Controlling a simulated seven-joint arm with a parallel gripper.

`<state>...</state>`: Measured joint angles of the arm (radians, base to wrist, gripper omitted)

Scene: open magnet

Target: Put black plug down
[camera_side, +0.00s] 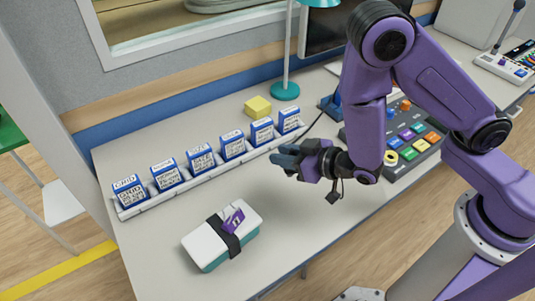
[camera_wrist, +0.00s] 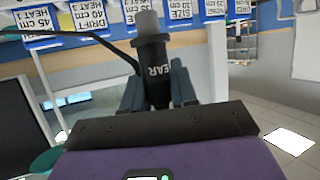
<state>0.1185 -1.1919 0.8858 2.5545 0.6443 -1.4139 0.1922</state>
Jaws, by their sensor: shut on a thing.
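The black plug (camera_wrist: 155,68) has a grey tip, white letters partly reading "EAR" and a dark cable leading off to the left in the wrist view. My gripper (camera_wrist: 157,92) is shut on it, with a finger on either side. In the side view my gripper (camera_side: 287,163) is held above the table, in front of the right part of the row of blue-and-white labelled blocks (camera_side: 202,158). There the plug is hard to tell apart from the dark fingers.
The blocks stand in a long pale rack (camera_side: 190,182). A white-and-teal case with a black strap (camera_side: 207,248) lies at the front left. A yellow block (camera_side: 257,107) and teal lamp base (camera_side: 285,91) are behind. A button panel (camera_side: 408,152) is right. The table's middle front is clear.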

